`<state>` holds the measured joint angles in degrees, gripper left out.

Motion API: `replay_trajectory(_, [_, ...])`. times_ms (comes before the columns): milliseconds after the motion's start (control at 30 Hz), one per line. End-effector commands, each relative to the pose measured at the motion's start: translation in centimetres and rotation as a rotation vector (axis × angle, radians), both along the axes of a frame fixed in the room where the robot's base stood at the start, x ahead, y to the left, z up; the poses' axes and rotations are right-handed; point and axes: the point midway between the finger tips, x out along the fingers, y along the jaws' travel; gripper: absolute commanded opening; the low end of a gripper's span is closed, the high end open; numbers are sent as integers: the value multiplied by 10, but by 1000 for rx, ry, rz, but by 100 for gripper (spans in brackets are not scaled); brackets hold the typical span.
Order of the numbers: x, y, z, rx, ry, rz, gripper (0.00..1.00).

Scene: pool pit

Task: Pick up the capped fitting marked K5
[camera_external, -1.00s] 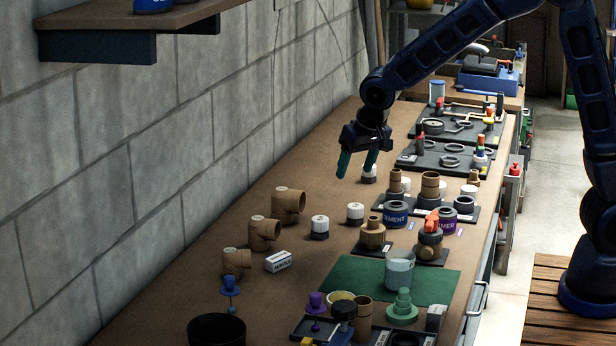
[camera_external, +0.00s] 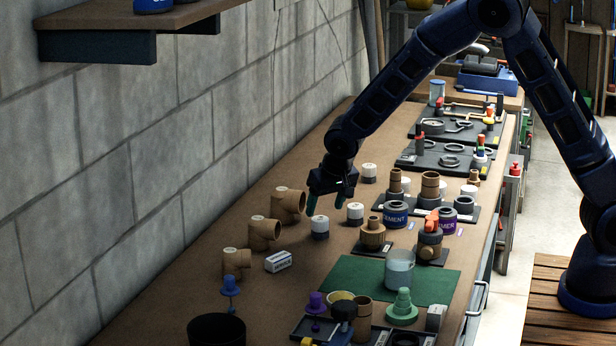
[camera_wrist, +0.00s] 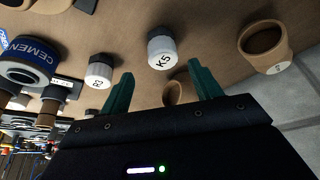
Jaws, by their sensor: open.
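The capped fitting K5 (camera_wrist: 162,48) has a white cap with its mark readable in the wrist view, on a grey base. It stands upright on the bench just beyond my fingertips. In the external view it appears to be the white-capped fitting (camera_external: 320,227) just below my gripper (camera_external: 326,206). In the wrist view my gripper (camera_wrist: 160,75) has its two green fingers apart with nothing held. A similar capped fitting (camera_wrist: 98,72) stands left of K5, its mark hard to read; it also shows in the external view (camera_external: 355,213).
Brown elbow fittings (camera_external: 264,232) line the wall side. A third white-capped fitting (camera_external: 369,172) stands farther back. The cement can (camera_external: 396,213) and brown fittings are to the right. A small white box (camera_external: 278,261) and green mat (camera_external: 345,278) lie nearer the camera.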

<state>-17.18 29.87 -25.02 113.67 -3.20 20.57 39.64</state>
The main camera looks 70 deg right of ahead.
Motion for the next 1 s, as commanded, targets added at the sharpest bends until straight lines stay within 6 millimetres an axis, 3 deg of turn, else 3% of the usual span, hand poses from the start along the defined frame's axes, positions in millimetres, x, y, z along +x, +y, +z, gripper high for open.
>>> replay_trajectory(233, [4,-1,-15,0,0,0,64])
replay_trajectory(500, [14,-6,-48,0,1,0,64])
replay_trajectory(800, [16,-6,-53,1,-1,0,64])
replay_trajectory(1000, [16,-6,-53,1,-1,0,24])
